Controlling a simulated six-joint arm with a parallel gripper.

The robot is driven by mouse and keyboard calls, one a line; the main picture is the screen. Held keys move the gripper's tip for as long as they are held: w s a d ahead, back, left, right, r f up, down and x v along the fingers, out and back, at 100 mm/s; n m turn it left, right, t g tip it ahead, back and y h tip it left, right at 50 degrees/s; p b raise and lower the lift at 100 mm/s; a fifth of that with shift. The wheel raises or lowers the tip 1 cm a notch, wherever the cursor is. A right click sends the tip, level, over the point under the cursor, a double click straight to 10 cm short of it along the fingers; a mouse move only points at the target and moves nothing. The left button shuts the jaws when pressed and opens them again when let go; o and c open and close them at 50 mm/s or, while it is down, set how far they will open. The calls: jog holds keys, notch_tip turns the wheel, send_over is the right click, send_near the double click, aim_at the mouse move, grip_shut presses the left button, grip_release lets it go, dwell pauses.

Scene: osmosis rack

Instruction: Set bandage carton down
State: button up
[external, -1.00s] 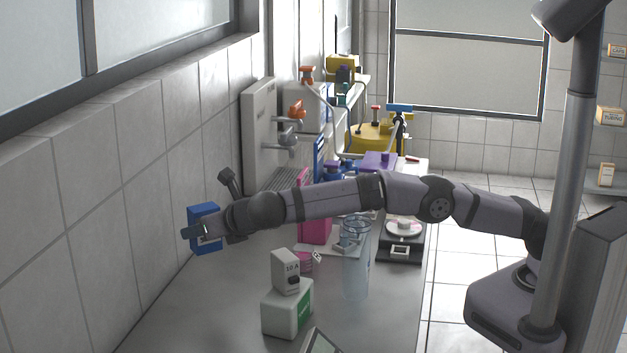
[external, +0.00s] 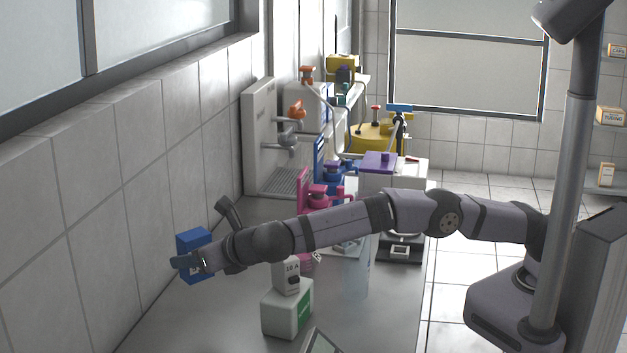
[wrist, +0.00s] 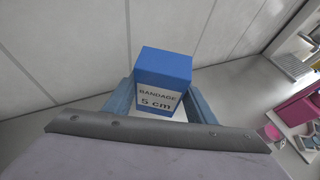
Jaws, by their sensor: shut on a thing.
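The bandage carton (external: 194,240) is a blue box with a white label reading "BANDAGE 5 cm". It is at the left of the external view, close to the tiled wall. In the wrist view the carton (wrist: 163,75) sits upright between the two fingers. My gripper (external: 187,262) is shut on it, and the fingers (wrist: 160,108) show on both sides of its lower part. The arm and gripper cover part of the carton in the external view. I cannot tell whether its bottom touches the counter (external: 215,318).
A clear cylinder (external: 356,270) stands partly behind my arm. The tiled wall (external: 100,240) is close on the left. The front-left counter is bare.

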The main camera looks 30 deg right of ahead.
jog(key=shift+w+r+n+y, duration=0.1)
jog(key=shift+r+n+y, duration=0.05)
jog(key=shift+n+y, duration=0.3)
jog(key=shift+d+n+g+y, duration=0.1)
jog(key=shift+n+g+y, duration=0.15)
jog(key=shift+g, duration=0.05)
jog(key=shift+s+d+f+n+g+y, duration=0.35)
jog(key=shift+s+f+n+g+y, duration=0.15)
jog(key=shift+s+f+n+y, duration=0.1)
jog(key=shift+c, duration=0.9)
jog(key=shift+f, duration=4.95)
jog(key=shift+f+b, duration=0.6)
jog(key=o, duration=1.3)
